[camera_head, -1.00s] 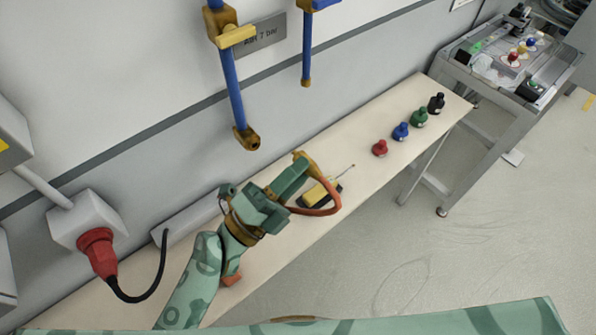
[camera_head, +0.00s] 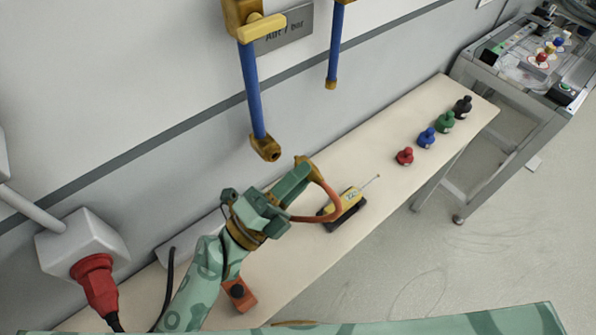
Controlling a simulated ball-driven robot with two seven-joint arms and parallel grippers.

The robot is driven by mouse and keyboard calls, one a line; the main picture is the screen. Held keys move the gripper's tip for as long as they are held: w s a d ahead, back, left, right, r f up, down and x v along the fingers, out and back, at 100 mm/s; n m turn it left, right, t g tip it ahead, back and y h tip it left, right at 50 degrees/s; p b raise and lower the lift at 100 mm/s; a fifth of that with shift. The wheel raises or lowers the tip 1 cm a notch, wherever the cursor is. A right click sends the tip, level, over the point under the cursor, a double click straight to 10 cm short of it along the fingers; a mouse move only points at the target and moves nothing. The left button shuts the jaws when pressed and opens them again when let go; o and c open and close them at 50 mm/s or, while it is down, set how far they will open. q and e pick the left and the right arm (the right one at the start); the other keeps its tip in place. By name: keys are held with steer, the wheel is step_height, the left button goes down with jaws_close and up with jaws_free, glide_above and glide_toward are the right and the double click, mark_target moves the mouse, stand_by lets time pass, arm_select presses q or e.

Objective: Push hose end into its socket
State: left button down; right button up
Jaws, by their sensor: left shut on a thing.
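My left gripper (camera_head: 301,172) is shut on the brass end of an orange hose (camera_head: 333,196), above the shelf. The hose curves from the held end back down to the left, and part of it is hidden behind my gripper. The socket (camera_head: 266,148) is a brass fitting at the lower end of a blue pipe (camera_head: 251,88) on the wall. It is up and to the left of the held hose end, with a gap between them in the picture. My right gripper is not in view.
A yellow and black device with a thin antenna (camera_head: 346,203) lies on the shelf (camera_head: 357,147) beside my gripper. A red plug (camera_head: 94,281) sits at lower left. A second blue pipe (camera_head: 335,45) hangs on the wall.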

arm_select(q)
step_height(320, 180, down, 6)
steer(key=b, duration=0.4)
steer(key=shift+w, duration=0.15)
steer(key=shift+w+a, duration=0.1)
steer(key=shift+w+a, duration=0.8)
steer(key=shift+w, duration=0.3)
steer(key=shift+w+a, duration=0.8)
steer(key=shift+w, duration=0.3)
steer(key=shift+s+a+f+b, duration=0.1)
steer(key=shift+b, duration=0.25)
steer(key=shift+b, duration=0.4)
stand_by(0.4)
steer(key=shift+w+a, duration=0.35)
steer(key=shift+w, duration=0.15)
stand_by(0.5)
